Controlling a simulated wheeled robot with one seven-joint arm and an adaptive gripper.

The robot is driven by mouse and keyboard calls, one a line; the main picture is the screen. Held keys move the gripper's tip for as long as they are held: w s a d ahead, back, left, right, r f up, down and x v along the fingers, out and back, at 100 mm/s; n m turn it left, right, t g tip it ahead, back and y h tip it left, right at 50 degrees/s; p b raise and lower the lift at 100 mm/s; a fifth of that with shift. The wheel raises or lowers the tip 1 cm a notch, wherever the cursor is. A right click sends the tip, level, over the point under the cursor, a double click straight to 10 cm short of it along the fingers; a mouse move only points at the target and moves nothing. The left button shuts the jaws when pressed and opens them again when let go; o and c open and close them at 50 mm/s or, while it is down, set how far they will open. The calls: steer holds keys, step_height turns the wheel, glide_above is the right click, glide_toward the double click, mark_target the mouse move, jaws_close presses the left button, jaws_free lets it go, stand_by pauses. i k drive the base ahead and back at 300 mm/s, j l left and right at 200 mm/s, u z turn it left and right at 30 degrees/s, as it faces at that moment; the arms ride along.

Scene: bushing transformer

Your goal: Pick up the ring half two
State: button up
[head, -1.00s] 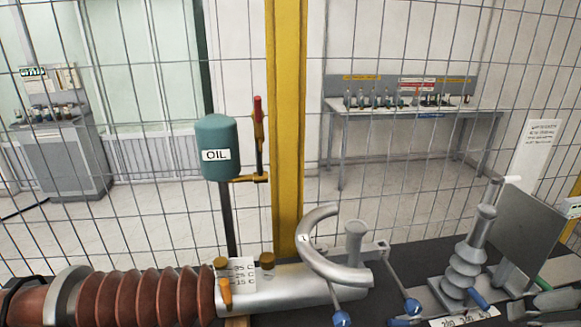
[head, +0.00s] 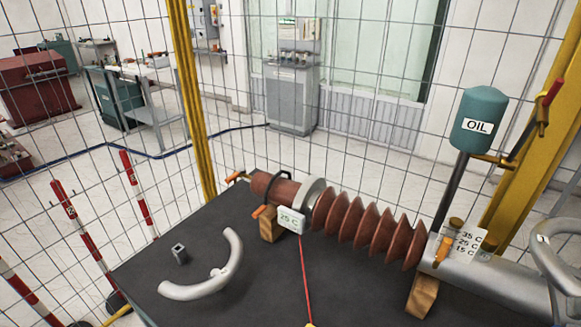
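A light grey half ring (head: 205,288) lies on the left part of the dark table (head: 262,300), its open side facing up and left. I see no readable number on it, so I cannot tell for sure that it is ring half two. Another grey half ring (head: 551,262) with a small label stands at the right edge, by the silver cylinder of the bushing; it is partly cut off. My gripper is not in view.
A small metal block (head: 179,254) lies left of the loose half ring. The ribbed brown bushing (head: 352,217) rests on wooden blocks behind and to the right. A red line (head: 304,270) runs down the picture. A wire fence and red-white poles (head: 83,238) stand beyond the table.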

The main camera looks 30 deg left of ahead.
mark_target(220, 278)
steer(key=u, duration=1.65)
steer(key=i+j, duration=0.2)
steer(key=i+j+z, duration=0.15)
steer(key=z, duration=0.3)
steer(key=i+j+z, duration=0.15)
steer(key=j+z, duration=0.15)
steer(key=z, duration=1)
